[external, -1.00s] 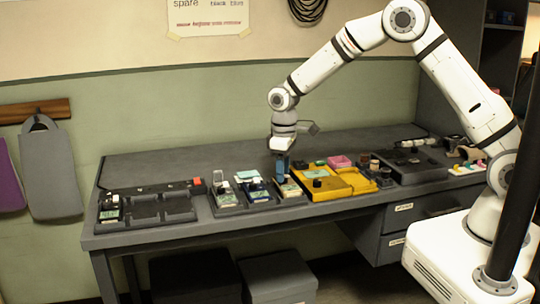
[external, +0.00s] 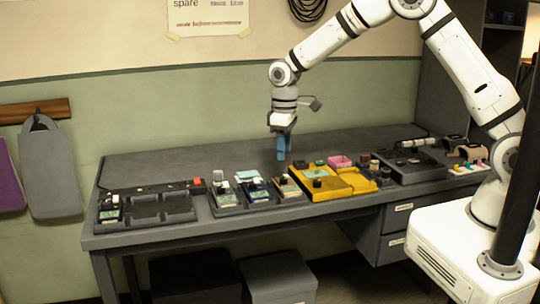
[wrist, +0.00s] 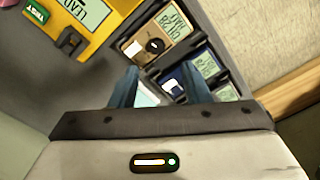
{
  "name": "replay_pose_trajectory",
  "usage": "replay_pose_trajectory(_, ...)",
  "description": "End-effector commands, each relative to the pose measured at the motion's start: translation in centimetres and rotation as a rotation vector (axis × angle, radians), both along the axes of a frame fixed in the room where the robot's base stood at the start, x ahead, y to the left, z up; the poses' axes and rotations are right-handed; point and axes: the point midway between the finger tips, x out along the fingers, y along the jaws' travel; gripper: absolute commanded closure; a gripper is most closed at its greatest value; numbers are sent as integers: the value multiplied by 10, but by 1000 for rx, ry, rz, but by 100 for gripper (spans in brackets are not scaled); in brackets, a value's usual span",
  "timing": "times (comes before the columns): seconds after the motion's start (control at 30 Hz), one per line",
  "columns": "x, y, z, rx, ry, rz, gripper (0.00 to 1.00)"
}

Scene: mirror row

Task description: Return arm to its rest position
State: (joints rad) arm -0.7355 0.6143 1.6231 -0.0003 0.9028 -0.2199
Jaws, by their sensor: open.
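My gripper (external: 284,152) hangs from the arm, pointing down, above the middle of the grey bench (external: 160,165). Its blue fingers are apart and empty; in the wrist view my gripper (wrist: 160,78) shows a gap between them. Below it, a dark tray (external: 221,211) holds small devices side by side. The tan device (external: 290,187), with a screen and black knob, stands in its right slot and also shows in the wrist view (wrist: 178,25). A blue device (external: 256,190) sits beside it. The fingers are apart from the devices.
A yellow tester (external: 322,190) stands just right of the tray. Another dark tray (external: 145,212) at left holds one device (external: 110,208). The back left of the bench is clear.

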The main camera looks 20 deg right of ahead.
Motion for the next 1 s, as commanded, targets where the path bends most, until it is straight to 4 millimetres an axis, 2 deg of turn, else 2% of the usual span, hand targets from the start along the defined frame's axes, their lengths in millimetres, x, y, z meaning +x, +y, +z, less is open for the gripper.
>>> replay_pose_trajectory(0.07, 4, -13, 12, 7, -7, -27, 57)
replay_pose_trajectory(0.17, 8, -46, 36, 19, -22, -90, 57)
replay_pose_trajectory(0.33, 5, -128, 88, 45, -59, -249, 57)
replay_pose_trajectory(0.47, -12, -189, 120, 64, -88, -374, 57)
replay_pose_trajectory(0.6, -41, -250, 144, 81, -121, -508, 57)
replay_pose_trajectory(0.8, -97, -323, 163, 104, -173, -699, 57)
replay_pose_trajectory(0.9, -127, -350, 165, 112, -199, -788, 57)
replay_pose_trajectory(1.0, -154, -369, 163, 119, -221, -862, 57)
